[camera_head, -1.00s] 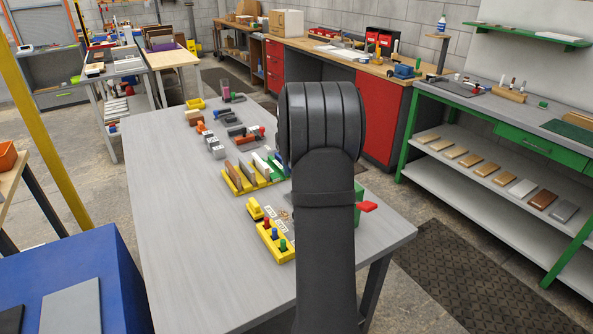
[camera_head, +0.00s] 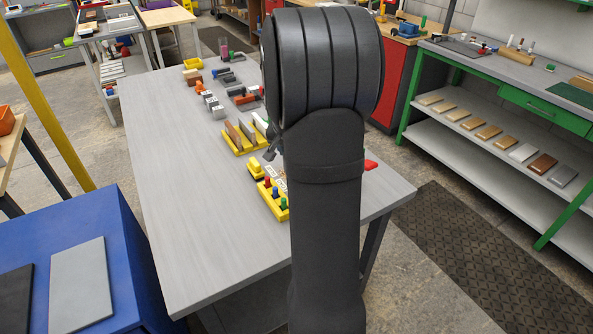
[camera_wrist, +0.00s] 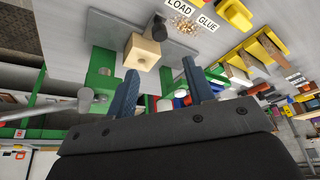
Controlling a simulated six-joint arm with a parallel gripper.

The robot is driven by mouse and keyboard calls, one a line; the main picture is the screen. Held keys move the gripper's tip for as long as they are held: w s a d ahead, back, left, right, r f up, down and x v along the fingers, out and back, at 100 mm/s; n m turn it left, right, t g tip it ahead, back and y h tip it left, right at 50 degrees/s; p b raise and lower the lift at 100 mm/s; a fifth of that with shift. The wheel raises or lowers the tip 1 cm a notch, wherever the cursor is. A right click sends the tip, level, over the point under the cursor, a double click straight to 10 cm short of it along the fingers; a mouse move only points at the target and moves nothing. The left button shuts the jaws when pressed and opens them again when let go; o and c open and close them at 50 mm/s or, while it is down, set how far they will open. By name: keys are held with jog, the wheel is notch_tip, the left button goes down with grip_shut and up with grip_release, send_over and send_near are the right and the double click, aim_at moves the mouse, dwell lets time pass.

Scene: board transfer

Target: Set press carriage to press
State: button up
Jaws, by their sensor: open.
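My gripper (camera_wrist: 163,90) is open in the wrist view, with two blue-grey fingers apart and nothing held between them. Beyond the fingertips, a pale wooden block (camera_wrist: 142,52) with a dark round part beside it sits at a grey plate (camera_wrist: 115,30). It may be the press carriage; I cannot tell. Green blocks (camera_wrist: 102,62) stand beside it.
On the grey table (camera_head: 180,200) stand a yellow rack of boards (camera_head: 232,146), a yellow holder with coloured pegs (camera_head: 282,212) and several small blocks (camera_head: 212,104). The table's left half is clear. A blue cabinet (camera_head: 135,265) stands at the lower left, green shelving (camera_head: 412,140) at the right.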

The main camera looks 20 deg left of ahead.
jog(key=x, duration=1.2)
jog(key=shift+w+f, duration=0.1)
jog(key=shift+f, duration=0.3)
